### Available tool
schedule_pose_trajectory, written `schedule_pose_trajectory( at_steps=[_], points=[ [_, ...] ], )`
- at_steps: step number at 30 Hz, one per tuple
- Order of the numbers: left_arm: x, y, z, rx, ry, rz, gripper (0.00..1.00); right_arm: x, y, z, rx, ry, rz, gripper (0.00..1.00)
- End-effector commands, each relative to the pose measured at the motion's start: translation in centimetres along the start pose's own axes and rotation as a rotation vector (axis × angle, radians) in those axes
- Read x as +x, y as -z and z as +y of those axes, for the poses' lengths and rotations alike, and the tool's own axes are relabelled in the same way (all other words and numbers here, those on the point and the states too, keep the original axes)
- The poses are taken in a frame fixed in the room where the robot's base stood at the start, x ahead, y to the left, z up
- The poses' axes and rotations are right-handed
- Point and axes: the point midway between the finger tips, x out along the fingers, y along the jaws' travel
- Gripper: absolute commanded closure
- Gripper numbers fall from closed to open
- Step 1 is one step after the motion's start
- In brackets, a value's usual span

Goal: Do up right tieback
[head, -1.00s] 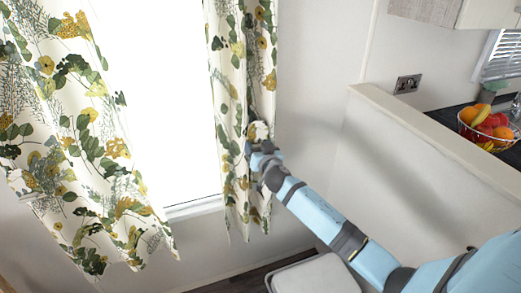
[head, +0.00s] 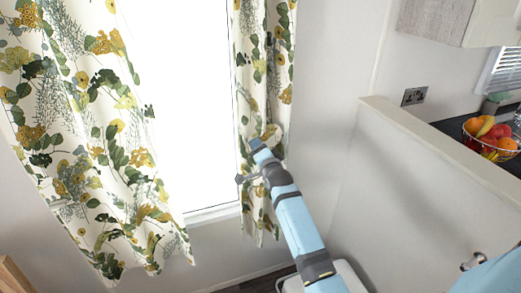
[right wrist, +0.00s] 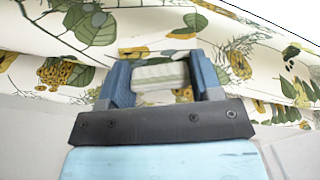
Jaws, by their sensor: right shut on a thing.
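The right curtain (head: 262,60), cream with green leaves and yellow flowers, hangs at the window's right side in the head view. My right gripper (head: 256,155) is in front of its lower half. In the right wrist view the gripper (right wrist: 160,78) is shut on a pale, striped band end, seemingly the right tieback (right wrist: 158,74), with the curtain fabric (right wrist: 215,30) close behind. The rest of the band is hidden, so I cannot tell whether it goes around the curtain. My left gripper is not in view.
The left curtain (head: 80,130) hangs across the window's left side. A low white partition (head: 385,175) stands to the right, with a fruit basket (head: 490,137) on the dark counter behind it. A socket (head: 414,96) is on the wall.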

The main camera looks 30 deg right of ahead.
Motion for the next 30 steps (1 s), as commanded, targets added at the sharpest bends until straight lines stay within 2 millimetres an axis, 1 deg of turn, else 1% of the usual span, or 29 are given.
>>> schedule_pose_trajectory(
  at_steps=[1,6,15,21,30],
  points=[
    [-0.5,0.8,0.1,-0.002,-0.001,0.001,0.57,0.0,0.0,-0.8,0.050,-0.002,-0.002,0.84],
    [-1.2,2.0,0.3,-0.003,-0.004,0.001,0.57,0.0,0.2,-1.9,0.196,-0.001,-0.002,0.84],
    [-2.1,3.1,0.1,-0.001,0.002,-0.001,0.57,0.0,0.5,-3.1,0.386,-0.002,-0.002,0.84],
    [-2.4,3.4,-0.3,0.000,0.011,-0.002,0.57,0.0,0.7,-3.4,0.453,-0.002,-0.001,0.84],
    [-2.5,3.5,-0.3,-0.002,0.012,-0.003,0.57,0.0,0.8,-3.5,0.484,-0.002,-0.002,0.84]
  ],
)
